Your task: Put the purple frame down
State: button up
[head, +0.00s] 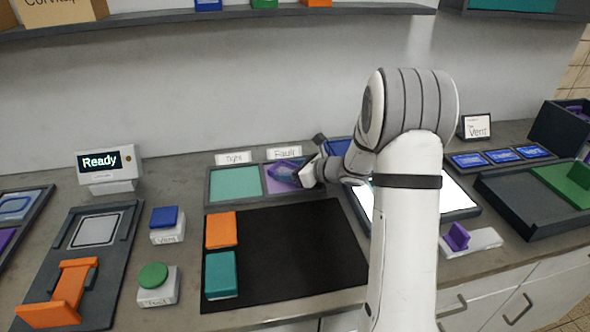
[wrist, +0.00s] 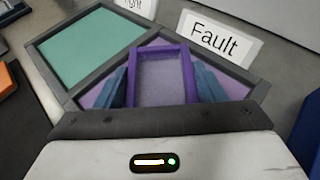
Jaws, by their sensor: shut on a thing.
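The purple frame (wrist: 188,75) is an upright-edged rectangle seen between the two blue fingers of my gripper (wrist: 165,88) in the wrist view. My gripper is shut on it, one finger at each side. The frame is over the lilac compartment (wrist: 235,85) labelled "Fault"; I cannot tell whether it touches the floor of it. In the head view the purple frame (head: 284,172) shows at the same compartment, partly hidden by my gripper (head: 290,175).
A teal compartment (head: 236,184) labelled "Tight" lies left of the lilac one, in the same grey tray. A black mat (head: 290,245) in front holds an orange block (head: 221,230) and a teal block (head: 221,273). A lit panel (head: 458,196) is to the right.

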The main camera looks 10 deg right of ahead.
jog(key=shift+f+b, duration=0.2)
jog(key=shift+b, duration=0.15)
jog(key=o, duration=1.1)
jog(key=shift+r+p, duration=0.2)
jog(key=shift+p, duration=0.1)
